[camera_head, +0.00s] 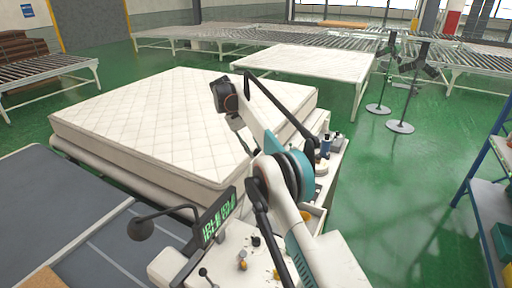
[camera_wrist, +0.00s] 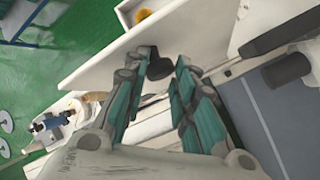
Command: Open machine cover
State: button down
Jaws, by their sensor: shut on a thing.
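The machine (camera_head: 238,245) stands at the bottom centre of the head view, pale, with a green-lit display panel (camera_head: 218,220). In the wrist view a long white panel (camera_wrist: 95,62), apparently its cover, crosses slantwise beyond my fingers. My gripper (camera_wrist: 165,60), with teal-sided fingers, is shut on a dark rounded handle (camera_wrist: 158,69) at the white panel. The fingers hide part of the handle and the parts beneath. I cannot tell how far the cover is open. In the head view my own arm hides the fingertips.
A quilted white mattress (camera_head: 165,120) lies on a bench behind the machine. A dark lamp-like arm (camera_head: 141,229) sticks out at left. Small bottles (camera_head: 326,146) stand to the right of my arm. A blue-framed rack (camera_head: 487,205) is at far right, with clear green floor before it.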

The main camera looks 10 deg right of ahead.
jog(key=shift+a+f, duration=0.65)
jog(key=shift+f, duration=0.2)
jog(key=c, duration=1.5)
grip_release()
jog(key=shift+c, duration=0.2)
jog(key=shift+o, duration=1.2)
jog(key=shift+a, duration=0.4)
jog(key=shift+w+d, duration=0.35)
jog(key=shift+w, duration=0.15)
jog(key=shift+s+d, duration=0.1)
jog(key=shift+d, duration=0.05)
